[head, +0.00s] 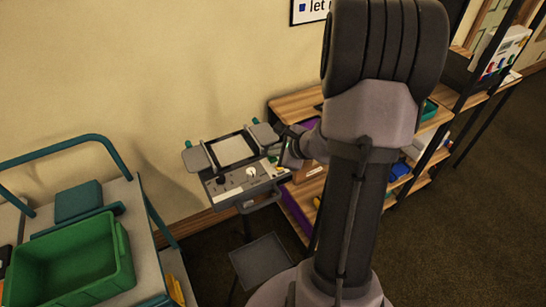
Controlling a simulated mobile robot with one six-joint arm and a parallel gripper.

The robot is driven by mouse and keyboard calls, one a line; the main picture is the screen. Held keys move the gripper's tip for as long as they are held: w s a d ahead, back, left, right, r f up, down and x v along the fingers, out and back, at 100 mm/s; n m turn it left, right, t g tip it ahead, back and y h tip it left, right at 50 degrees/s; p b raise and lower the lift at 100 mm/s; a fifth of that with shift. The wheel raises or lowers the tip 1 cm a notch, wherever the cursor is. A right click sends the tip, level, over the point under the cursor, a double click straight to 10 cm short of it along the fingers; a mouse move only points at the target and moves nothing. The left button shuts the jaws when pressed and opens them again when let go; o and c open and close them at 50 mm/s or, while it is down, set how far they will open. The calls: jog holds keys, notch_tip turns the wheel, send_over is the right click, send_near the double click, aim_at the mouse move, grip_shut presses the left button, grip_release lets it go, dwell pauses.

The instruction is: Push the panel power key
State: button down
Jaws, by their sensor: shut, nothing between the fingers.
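The panel (228,188) is a grey console on a stand, near the middle of the head view. It has a pale screen or plate on its upper part and small dark controls and a white knob (251,173) along its front. A small green spot (272,159) shows near its right end. I cannot tell which control is the power key. My gripper (284,153) is at the panel's right end, small and partly hidden by my own arm. It is shut and empty. I cannot tell whether it touches the panel.
A trolley (150,262) with a green bin (122,265) stands at the left. A wooden shelf unit (292,104) with various items stands behind my arm on the right. A dark flat tray (262,262) sits low below the panel. Open carpet lies at the right.

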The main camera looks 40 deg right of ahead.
aim_at(275, 160)
dwell(0.4)
jog(key=shift+f+b, duration=0.5)
jog(key=shift+b, duration=0.2)
jog(key=shift+r, duration=0.5)
notch_tip(275, 160, up, 6)
jog(key=p, duration=0.4)
jog(key=shift+r+p, duration=0.1)
jog(key=shift+p, duration=0.3)
